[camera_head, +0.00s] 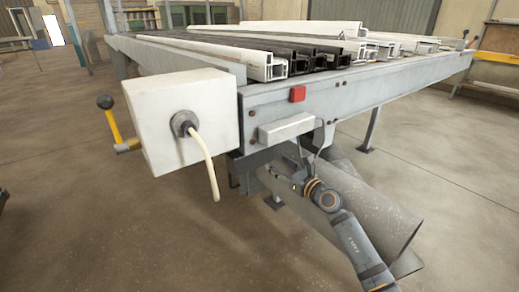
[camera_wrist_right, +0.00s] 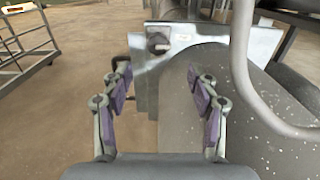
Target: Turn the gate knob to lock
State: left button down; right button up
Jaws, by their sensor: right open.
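A dark knob (camera_wrist_right: 158,42) sits on a pale metal plate in the upper middle of the right wrist view. I take it to be the gate knob; I cannot make it out in the head view. My right gripper (camera_wrist_right: 158,80) is open, with its purple-padded fingers spread to either side below the knob. Nothing is between the fingers, and they look apart from the knob. In the head view my right gripper (camera_head: 284,170) is under the bench's near corner, partly hard to see. Which way the knob is turned is not clear. My left gripper is not in view.
The bench frame (camera_head: 350,90) carries white and black profiles (camera_head: 235,58). A white box (camera_head: 165,115) with a hanging cable (camera_head: 205,165) and a yellow crank (camera_head: 113,125) stand left. A large grey pipe (camera_head: 370,205) lies close to my right arm. A thick cable (camera_wrist_right: 245,80) hangs right of the fingers.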

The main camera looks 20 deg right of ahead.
jog(key=b+x, duration=0.3)
jog(key=x, duration=0.7)
jog(key=shift+w+a, duration=0.1)
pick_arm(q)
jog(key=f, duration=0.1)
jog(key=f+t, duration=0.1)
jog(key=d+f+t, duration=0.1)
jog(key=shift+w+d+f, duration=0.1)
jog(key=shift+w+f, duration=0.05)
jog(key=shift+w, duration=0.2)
pick_arm(e)
jog(key=c, duration=1.2)
